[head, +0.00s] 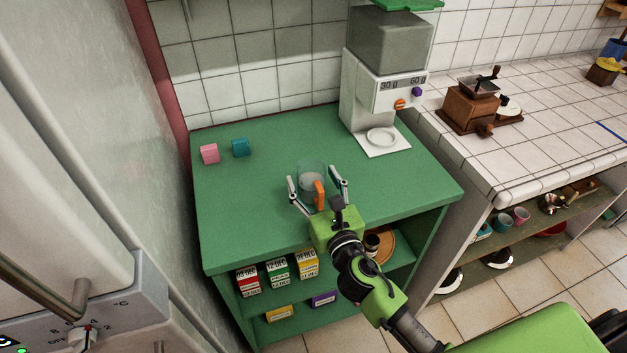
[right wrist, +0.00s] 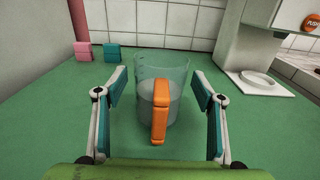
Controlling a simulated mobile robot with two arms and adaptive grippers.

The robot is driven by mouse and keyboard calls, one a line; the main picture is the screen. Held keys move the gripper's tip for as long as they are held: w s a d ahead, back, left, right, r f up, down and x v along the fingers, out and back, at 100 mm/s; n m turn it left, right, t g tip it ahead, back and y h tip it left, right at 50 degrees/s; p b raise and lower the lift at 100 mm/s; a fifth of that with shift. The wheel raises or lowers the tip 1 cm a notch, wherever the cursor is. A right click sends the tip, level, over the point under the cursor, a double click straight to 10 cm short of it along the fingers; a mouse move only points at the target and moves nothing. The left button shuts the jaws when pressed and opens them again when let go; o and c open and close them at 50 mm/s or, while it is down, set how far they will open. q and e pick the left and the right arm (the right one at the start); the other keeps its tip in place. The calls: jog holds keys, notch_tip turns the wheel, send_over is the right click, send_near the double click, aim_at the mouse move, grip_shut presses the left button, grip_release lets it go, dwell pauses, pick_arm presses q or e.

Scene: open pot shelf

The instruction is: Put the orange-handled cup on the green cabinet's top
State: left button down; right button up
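The orange-handled cup (head: 311,178) is a clear glass standing upright on the green cabinet's top (head: 250,203). Its orange handle faces my right gripper (head: 318,184). In the right wrist view the cup (right wrist: 165,80) stands between the spread fingers of my right gripper (right wrist: 161,98), with a visible gap on both sides. The right gripper is open and not touching the cup as far as I can see. My left gripper is not in view.
A pink cube (head: 209,154) and a teal cube (head: 240,148) sit at the back left of the top. A white dispenser (head: 380,95) stands at the back right. A wooden grinder (head: 472,106) is on the tiled counter. The front left of the top is clear.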

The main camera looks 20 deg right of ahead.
jog(key=shift+r, duration=0.15)
jog(key=s+b, duration=0.1)
jog(key=s, duration=0.4)
jog(key=s+b, duration=0.1)
jog(key=s, duration=0.5)
jog(key=shift+d, duration=0.2)
jog(key=shift+s, duration=0.5)
jog(key=shift+d, duration=0.1)
